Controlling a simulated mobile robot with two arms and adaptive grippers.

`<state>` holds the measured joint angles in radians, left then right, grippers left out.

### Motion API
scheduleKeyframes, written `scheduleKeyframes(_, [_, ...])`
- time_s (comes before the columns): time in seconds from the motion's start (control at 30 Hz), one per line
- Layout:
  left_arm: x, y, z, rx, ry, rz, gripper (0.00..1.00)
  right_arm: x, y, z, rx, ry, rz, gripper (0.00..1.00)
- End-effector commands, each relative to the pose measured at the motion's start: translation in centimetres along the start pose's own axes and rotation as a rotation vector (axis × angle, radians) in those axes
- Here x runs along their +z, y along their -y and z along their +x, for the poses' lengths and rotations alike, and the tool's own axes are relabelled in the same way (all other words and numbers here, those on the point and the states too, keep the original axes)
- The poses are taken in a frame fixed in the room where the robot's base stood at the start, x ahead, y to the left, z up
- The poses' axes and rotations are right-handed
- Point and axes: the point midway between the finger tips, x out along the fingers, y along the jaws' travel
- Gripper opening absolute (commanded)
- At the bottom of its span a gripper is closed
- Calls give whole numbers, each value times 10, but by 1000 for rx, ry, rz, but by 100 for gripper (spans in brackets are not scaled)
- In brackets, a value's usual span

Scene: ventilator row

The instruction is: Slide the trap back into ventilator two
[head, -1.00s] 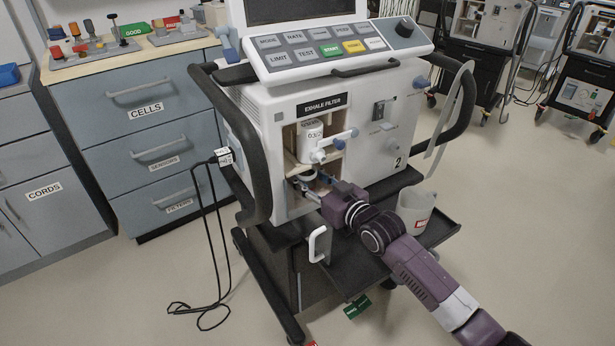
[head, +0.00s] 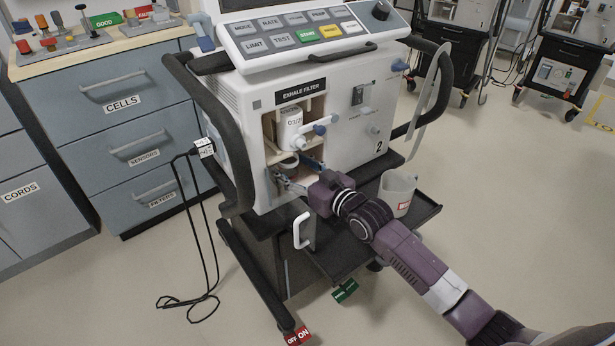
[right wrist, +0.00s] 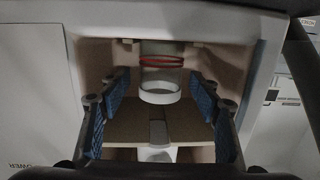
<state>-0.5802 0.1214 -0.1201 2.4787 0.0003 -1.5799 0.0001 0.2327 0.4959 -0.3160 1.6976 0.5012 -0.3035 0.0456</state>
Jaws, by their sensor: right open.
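Ventilator two (head: 345,120) faces me with its EXHALE FILTER bay (head: 268,135) open. A white labelled filter canister (head: 291,128) stands in the upper part. Below the shelf is a round pale piece (head: 288,161), apparently the trap, partly hidden in the head view. In the right wrist view, which looks upside down, the trap shows as a white collar (right wrist: 160,92) with a red ring beside it, inside the bay. My right gripper (head: 299,174) is at the bay mouth. Its blue-padded fingers (right wrist: 155,83) are spread apart on either side of the trap, with gaps visible. My left gripper is out of view.
A handled jug (head: 397,193) stands on the black tray (head: 425,210) at the ventilator's front right. A white handle (head: 302,230) sticks out below the bay. A drawer cabinet (head: 125,120) is at left, with a dangling black cord (head: 185,250) before it.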

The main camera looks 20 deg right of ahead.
Motion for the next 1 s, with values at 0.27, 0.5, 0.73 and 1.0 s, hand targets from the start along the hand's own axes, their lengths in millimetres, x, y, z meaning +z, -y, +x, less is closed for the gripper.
scheduleKeyframes(0.27, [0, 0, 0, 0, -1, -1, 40, 2, 1, -54, -1, 5, -2, 58])
scheduleKeyframes(0.5, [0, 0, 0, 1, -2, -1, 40, 2, 0, -91, 0, 3, -1, 58])
scheduleKeyframes(0.73, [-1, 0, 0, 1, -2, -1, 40, 0, 0, -106, -1, 1, -1, 58])
scheduleKeyframes(1.0, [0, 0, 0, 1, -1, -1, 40, 0, 0, -107, -1, 1, 0, 58])
